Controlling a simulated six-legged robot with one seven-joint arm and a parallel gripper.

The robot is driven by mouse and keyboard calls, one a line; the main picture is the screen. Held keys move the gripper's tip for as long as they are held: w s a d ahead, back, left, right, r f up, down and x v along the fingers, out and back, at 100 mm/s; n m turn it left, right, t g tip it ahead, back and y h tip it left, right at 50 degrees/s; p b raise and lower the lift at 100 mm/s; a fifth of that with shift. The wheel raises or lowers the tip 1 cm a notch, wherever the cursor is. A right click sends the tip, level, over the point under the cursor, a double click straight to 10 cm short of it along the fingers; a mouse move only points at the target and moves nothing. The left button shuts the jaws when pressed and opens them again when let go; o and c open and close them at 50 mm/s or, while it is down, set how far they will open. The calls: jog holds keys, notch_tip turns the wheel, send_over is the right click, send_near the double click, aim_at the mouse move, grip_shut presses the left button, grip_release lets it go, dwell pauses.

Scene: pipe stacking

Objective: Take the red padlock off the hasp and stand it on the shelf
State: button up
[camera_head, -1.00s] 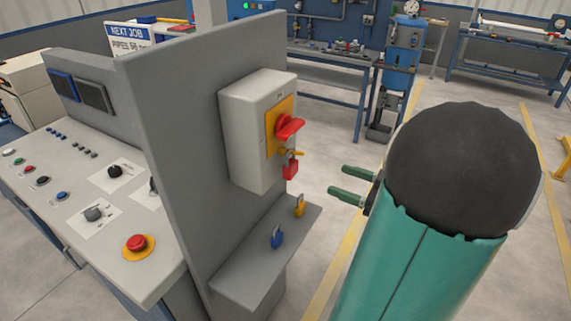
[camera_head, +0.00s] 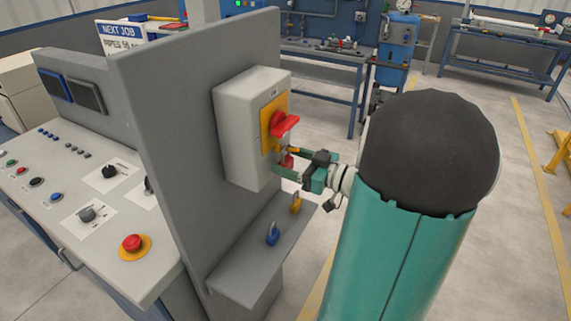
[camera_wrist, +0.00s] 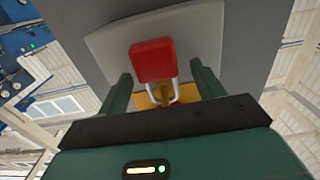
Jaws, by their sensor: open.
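The red padlock (camera_head: 287,161) hangs from the hasp beside the red rotary switch (camera_head: 284,123) on the grey switch box (camera_head: 240,140). My gripper (camera_head: 277,160) is open at the padlock, with one finger on each side of it. In the wrist view the red padlock body (camera_wrist: 153,60) and its pale shackle (camera_wrist: 162,94) show between the green fingers (camera_wrist: 164,80), with a gap to each. The shackle passes around the yellow-brown hasp (camera_wrist: 166,96). The grey shelf (camera_head: 245,262) juts from the panel below the box.
A blue padlock (camera_head: 272,234) and a yellow padlock (camera_head: 295,203) stand on the shelf, with bare shelf nearer the camera. The tall grey panel (camera_head: 165,130) stands left of my arm. A control desk (camera_head: 60,235) lies beyond it at left.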

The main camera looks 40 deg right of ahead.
jog(key=shift+w, duration=0.1)
jog(key=c, duration=1.1)
jog(key=r+v, duration=0.1)
jog(key=v, duration=1.7)
jog(key=shift+r, duration=0.3)
jog(key=shift+f, duration=0.15)
jog(key=v, duration=0.7)
jog(key=shift+s, duration=0.3)
dwell(0.3)
